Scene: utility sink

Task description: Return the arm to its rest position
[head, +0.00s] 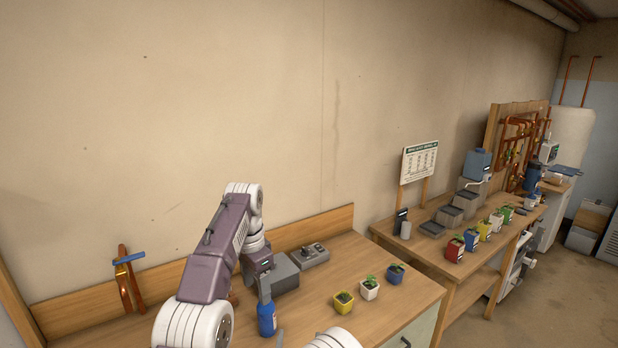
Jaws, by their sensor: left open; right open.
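My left arm (217,253) comes in from the lower left, rises, and bends down over the wooden bench. Its gripper (265,288) points down just above and behind a blue bottle (267,320). The sensor-end fingers are small and partly hidden, but the gripper is open. I cannot tell whether a finger touches the bottle. Only a rounded white piece of my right arm (334,339) shows at the bottom edge; its gripper is not in view.
Yellow (343,302), white (369,288) and blue (395,273) plant pots stand right of the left gripper. A grey device (310,255) sits behind. A second bench (447,258) holds several pots and a sign (418,161).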

